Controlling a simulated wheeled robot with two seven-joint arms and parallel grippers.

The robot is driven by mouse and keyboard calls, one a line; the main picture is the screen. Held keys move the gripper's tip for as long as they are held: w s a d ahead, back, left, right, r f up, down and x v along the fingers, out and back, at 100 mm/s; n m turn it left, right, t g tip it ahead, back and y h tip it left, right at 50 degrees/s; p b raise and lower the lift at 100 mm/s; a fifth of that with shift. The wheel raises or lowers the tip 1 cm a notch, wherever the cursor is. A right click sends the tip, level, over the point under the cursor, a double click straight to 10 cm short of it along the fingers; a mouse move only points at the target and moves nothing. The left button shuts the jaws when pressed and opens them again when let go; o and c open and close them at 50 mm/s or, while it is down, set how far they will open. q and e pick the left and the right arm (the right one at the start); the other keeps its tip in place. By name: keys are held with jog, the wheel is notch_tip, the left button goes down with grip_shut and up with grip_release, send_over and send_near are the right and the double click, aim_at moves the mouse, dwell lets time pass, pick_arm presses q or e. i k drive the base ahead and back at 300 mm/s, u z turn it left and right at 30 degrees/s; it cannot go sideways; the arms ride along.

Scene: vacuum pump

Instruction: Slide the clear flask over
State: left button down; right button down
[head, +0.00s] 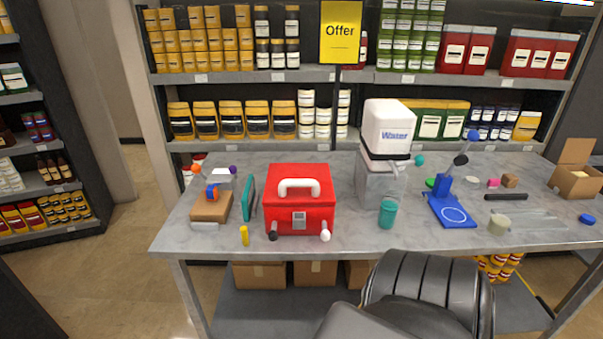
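I cannot pick out a clear flask with certainty. Faint see-through streaks show on the right part of the grey table (350,243), behind and right of a small pale grey-green pot, but their shape is too unclear to name. A red box (300,215) with a white handle stands left of the middle. A blue stand (447,208) with a flat base is right of the middle. Neither of my grippers shows in this view.
A water dispenser (388,130) stands at the table's middle with a teal cup (388,212) before it. A black bar (505,197) and open cardboard box (576,182) lie right. Stocked shelves stand behind.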

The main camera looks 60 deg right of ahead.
aim_at(389, 206)
jog(key=u, duration=0.2)
jog(key=i, duration=1.7)
jog(key=z, duration=1.85)
